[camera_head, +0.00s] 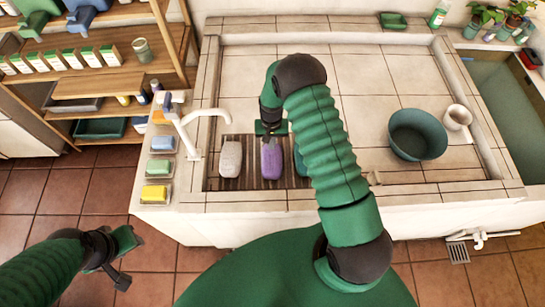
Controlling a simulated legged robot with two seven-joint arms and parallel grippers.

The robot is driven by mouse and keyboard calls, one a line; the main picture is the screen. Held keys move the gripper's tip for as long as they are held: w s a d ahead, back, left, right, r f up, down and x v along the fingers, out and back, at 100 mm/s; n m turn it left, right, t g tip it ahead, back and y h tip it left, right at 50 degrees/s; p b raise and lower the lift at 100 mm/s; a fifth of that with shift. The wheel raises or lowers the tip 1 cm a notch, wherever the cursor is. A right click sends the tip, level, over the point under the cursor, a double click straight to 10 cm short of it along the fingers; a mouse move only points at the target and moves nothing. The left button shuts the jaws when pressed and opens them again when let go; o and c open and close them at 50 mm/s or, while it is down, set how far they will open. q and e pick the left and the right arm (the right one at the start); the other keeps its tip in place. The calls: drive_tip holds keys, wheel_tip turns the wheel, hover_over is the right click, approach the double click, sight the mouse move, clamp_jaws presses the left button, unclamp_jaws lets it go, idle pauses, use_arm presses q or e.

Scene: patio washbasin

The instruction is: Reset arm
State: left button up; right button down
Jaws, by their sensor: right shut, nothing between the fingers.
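My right arm reaches over the tiled washbasin (375,85) and bends down at its far end. My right gripper (271,129) is shut and empty, just above the far end of a purple bottle (271,160); I cannot tell whether they touch. The purple bottle lies on a dark slatted rack (249,147) between a pale grey bottle (230,158) and a teal bottle (300,162), partly hidden by my arm. My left gripper (127,262) hangs low over the floor at the lower left, clear of the basin; its jaw opening is unclear.
A white tap (188,135) stands at the basin's left edge, beside several soap dishes (155,193). A teal bowl (418,135) and a white mug (457,117) stand at the right. Wooden shelves (110,35) fill the upper left. The basin's middle is clear.

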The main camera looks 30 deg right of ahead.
drive_tip(key=shift+r, duration=0.1)
idle(0.3)
drive_tip(key=s+a+r+n+t+b, duration=0.1)
drive_tip(key=s+a+r+n+b, duration=0.25)
drive_tip(key=a+r, duration=0.4)
drive_tip(key=s+a+r+n+b, duration=0.1)
drive_tip(key=s+a+r+b, duration=0.1)
drive_tip(key=s, duration=0.4)
drive_tip(key=s+a+r+n+t+b, duration=0.1)
drive_tip(key=s+a+r+n+b, duration=0.1)
drive_tip(key=s+r, duration=0.3)
drive_tip(key=shift+s+t, duration=0.3)
drive_tip(key=shift+s, duration=0.4)
drive_tip(key=shift+w+f, duration=0.1)
